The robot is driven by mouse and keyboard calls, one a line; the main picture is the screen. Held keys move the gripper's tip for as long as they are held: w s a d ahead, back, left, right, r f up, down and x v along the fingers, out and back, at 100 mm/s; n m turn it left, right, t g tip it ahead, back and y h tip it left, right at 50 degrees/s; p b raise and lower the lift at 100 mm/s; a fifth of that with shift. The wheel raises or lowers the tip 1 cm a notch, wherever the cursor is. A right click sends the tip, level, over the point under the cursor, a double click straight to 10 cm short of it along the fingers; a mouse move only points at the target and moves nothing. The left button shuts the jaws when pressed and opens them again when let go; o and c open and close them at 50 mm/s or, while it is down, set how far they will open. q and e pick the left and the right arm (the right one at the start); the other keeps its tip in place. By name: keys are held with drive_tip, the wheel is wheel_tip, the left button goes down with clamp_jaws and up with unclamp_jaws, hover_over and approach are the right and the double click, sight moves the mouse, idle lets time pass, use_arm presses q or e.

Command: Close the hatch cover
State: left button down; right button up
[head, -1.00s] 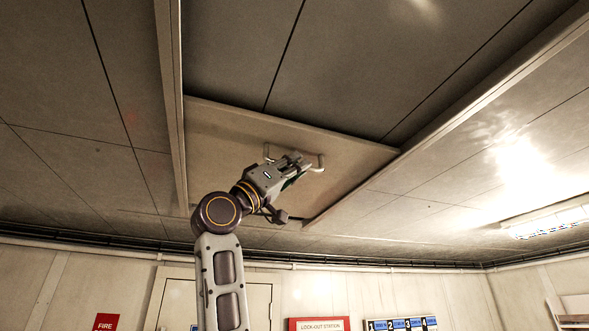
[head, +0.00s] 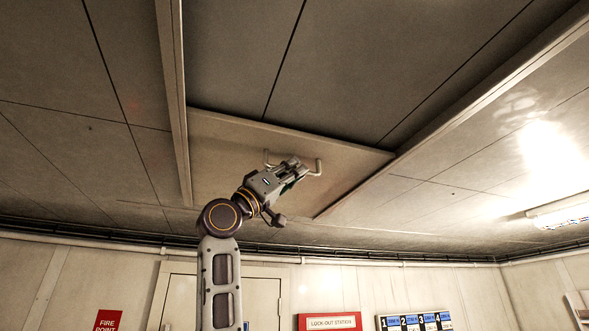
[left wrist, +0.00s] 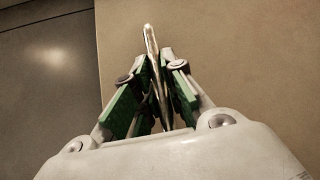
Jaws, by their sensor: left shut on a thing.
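The hatch cover (head: 225,150) is a flat beige panel overhead, between two ceiling rails in the head view. It also fills the right of the left wrist view (left wrist: 250,60). A pale bar handle (head: 318,167) is fixed to its underside. My left gripper (head: 297,168) is at this handle, its arm reaching up from below. In the left wrist view the green-padded fingers (left wrist: 160,95) are shut on the handle (left wrist: 152,50), which runs between them. The middle of the handle is hidden by the gripper in the head view. My right gripper is not in view.
A long rail (head: 175,100) runs along the left of the cover, and another rail (head: 490,85) along the right. A ceiling lamp (head: 560,212) is at the right. A door (head: 262,300), a lock-out sign (head: 330,322) and a red fire sign (head: 108,320) are on the wall below.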

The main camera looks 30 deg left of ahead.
use_arm(q)
drive_tip(key=shift+a+r, duration=0.15)
drive_tip(key=shift+a, duration=0.05)
drive_tip(key=c, duration=1.9)
unclamp_jaws()
drive_tip(key=shift+o, duration=2.1)
drive_tip(key=shift+w+a, duration=0.15)
drive_tip(key=shift+w, duration=0.05)
drive_tip(key=shift+s+f, duration=0.15)
drive_tip(key=shift+f, duration=0.05)
drive_tip(key=shift+s+a+f, duration=0.15)
drive_tip(key=shift+s+f, duration=0.2)
drive_tip(key=shift+f, duration=0.15)
drive_tip(key=v, duration=1)
drive_tip(key=shift+f, duration=0.2)
drive_tip(key=shift+s+a, duration=0.15)
